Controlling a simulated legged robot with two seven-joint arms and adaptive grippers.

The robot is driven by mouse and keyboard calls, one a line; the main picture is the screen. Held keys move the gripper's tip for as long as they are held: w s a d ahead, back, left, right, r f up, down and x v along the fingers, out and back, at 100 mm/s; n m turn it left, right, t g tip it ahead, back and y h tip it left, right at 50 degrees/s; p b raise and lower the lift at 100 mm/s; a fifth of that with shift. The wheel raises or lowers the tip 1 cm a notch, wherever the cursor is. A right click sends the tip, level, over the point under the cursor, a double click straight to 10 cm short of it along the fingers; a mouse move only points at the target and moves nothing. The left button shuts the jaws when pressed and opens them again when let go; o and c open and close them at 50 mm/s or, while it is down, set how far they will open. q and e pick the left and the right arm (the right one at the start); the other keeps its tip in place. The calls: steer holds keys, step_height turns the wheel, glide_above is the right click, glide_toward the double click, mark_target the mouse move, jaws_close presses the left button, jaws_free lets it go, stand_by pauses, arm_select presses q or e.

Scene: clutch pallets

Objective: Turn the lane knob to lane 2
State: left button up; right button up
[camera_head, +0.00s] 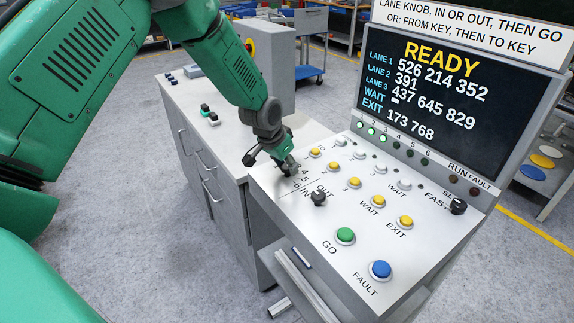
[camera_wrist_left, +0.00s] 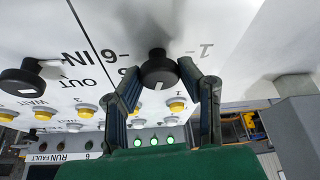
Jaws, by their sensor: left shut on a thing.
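The lane knob (camera_wrist_left: 160,72) is a round black knob with a small white mark, on the white sloped panel (camera_head: 282,220). My left gripper (camera_head: 274,160) is down at the panel's far left corner and hides the knob in the head view. In the left wrist view my left gripper (camera_wrist_left: 162,80) has its two fingers on either side of the knob, shut on it. The knob's white mark faces the bottom of that view. Printed numbers ring the knob, with 1 and 6 legible; the gripper hides others. My right gripper is not in view.
The black IN/OUT knob (camera_head: 318,199) is close by. Yellow and white buttons, the green GO button (camera_head: 345,236) and blue FAULT button (camera_head: 380,270) are on the panel. The screen (camera_head: 440,85) reads READY with lane lists. A grey cabinet (camera_head: 205,150) adjoins.

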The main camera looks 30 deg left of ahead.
arm_select(q)
steer(key=shift+d+n+y, duration=0.15)
steer(key=shift+n+y, duration=0.25)
steer(key=shift+n, duration=0.4)
steer(key=n+y, duration=0.1)
steer(key=n, duration=0.1)
steer(key=shift+n+p, duration=0.3)
steer(key=shift+n, duration=0.1)
steer(key=shift+n+y, duration=0.4)
steer(key=shift+n, duration=0.5)
steer(key=n, duration=0.2)
steer(key=shift+w+n+g+y, duration=0.1)
steer(key=shift+n+g+y, duration=0.2)
steer(key=shift+y, duration=0.1)
steer(key=shift+n+g+y+b, duration=0.3)
steer(key=shift+n+g+y, duration=0.2)
steer(key=shift+n, duration=1.3)
steer(key=o, duration=1.1)
steer(key=shift+d, duration=0.1)
steer(key=shift+o, duration=0.2)
